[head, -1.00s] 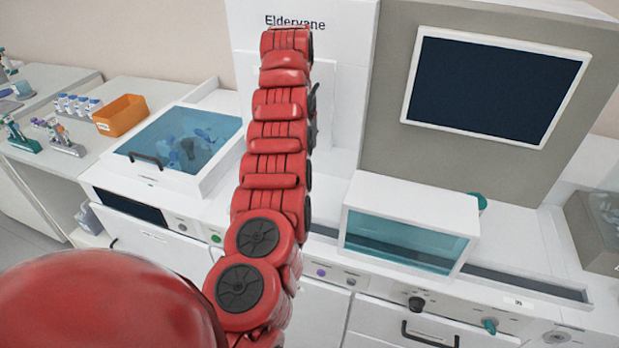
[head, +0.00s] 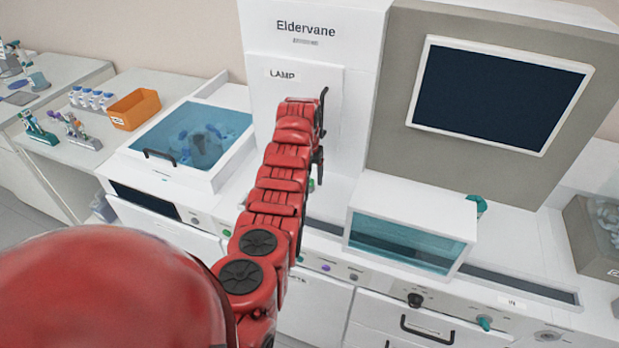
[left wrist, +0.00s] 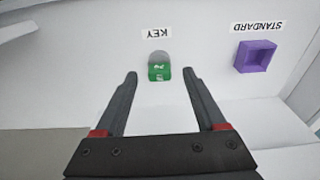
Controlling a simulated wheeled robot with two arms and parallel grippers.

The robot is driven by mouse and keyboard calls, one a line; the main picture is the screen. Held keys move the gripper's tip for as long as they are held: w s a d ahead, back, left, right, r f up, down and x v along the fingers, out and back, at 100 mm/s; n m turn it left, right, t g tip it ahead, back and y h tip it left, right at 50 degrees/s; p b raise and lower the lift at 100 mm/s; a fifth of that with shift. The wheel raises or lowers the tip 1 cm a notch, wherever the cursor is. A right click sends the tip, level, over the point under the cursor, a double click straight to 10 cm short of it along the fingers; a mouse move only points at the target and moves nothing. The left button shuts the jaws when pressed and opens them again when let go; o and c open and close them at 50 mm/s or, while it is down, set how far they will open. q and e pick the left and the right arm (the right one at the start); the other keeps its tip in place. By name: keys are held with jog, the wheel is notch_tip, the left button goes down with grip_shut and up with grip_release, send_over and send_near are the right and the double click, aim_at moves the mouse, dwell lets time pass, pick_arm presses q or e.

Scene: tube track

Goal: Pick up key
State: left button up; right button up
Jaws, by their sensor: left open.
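The key (left wrist: 159,71) shows in the left wrist view as a small green piece with white marks. It sits at a rounded grey holder on a white panel, under an upside-down KEY label (left wrist: 157,34). My left gripper (left wrist: 160,75) is open and empty. Its two dark fingers point toward the key, one to each side of it in the picture, and the key is not gripped. The remaining distance is hard to tell. My right gripper is not in view.
A purple square socket (left wrist: 255,56) labelled STANDARD is right of the key. In the head view, a LAMP panel (head: 290,90) with a dark handle stands behind my arm. A teal-windowed box (head: 410,225) is to the right, a blue-lidded basin (head: 195,140) to the left.

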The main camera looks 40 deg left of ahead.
pick_arm(q)
jog(key=shift+w+f, duration=0.2)
jog(key=shift+f, duration=0.85)
grip_shut()
